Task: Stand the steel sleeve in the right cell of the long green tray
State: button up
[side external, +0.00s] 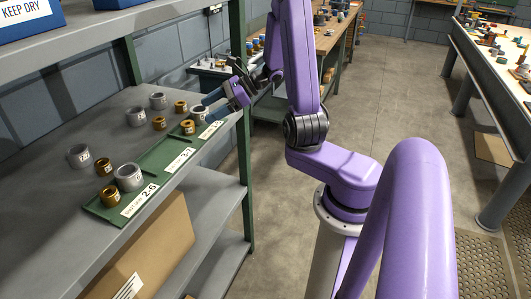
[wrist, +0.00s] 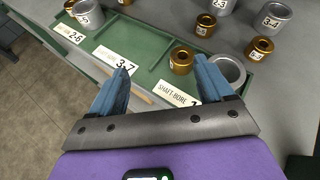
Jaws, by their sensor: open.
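The long green tray (side external: 155,163) lies along the shelf's front edge; it also shows in the wrist view (wrist: 146,75). A grey steel sleeve (wrist: 228,69) stands open end up in its right cell in the wrist view, partly hidden by a finger. A bronze bush (wrist: 181,61) stands left of it in the same cell. The middle cell, labelled 3-7, looks empty. The left cell, labelled 2-6, holds another steel sleeve (wrist: 87,12) and a bronze bush. My gripper (wrist: 163,70) is open over the tray's front edge, nothing between its blue fingers.
Behind the tray stand loose steel sleeves, including ones marked 2-3 (wrist: 221,6) and 3-4 (wrist: 272,17), and bronze bushes (wrist: 259,48). A green shelf post (side external: 241,90) rises near my gripper. An upper shelf with blue boxes (side external: 27,18) hangs above.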

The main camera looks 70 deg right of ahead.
jog(key=s+a+n+g+y, duration=0.1)
jog(key=s+a+n+g, duration=0.45)
jog(key=a+n, duration=0.3)
jog(key=s+a+n+g, duration=0.4)
jog(key=a+n+g, duration=0.2)
jog(key=a+n, duration=0.25)
jog(key=s+a+r+n+t+h, duration=0.1)
jog(key=s+n+h, duration=0.7)
jog(key=s+n, duration=0.8)
jog(key=a+n, duration=0.1)
jog(key=n, duration=0.6)
jog(key=shift+s+a+r, duration=0.2)
jog(key=shift+s+r, duration=0.1)
jog(key=shift+r, duration=0.1)
jog(key=shift+t, duration=0.25)
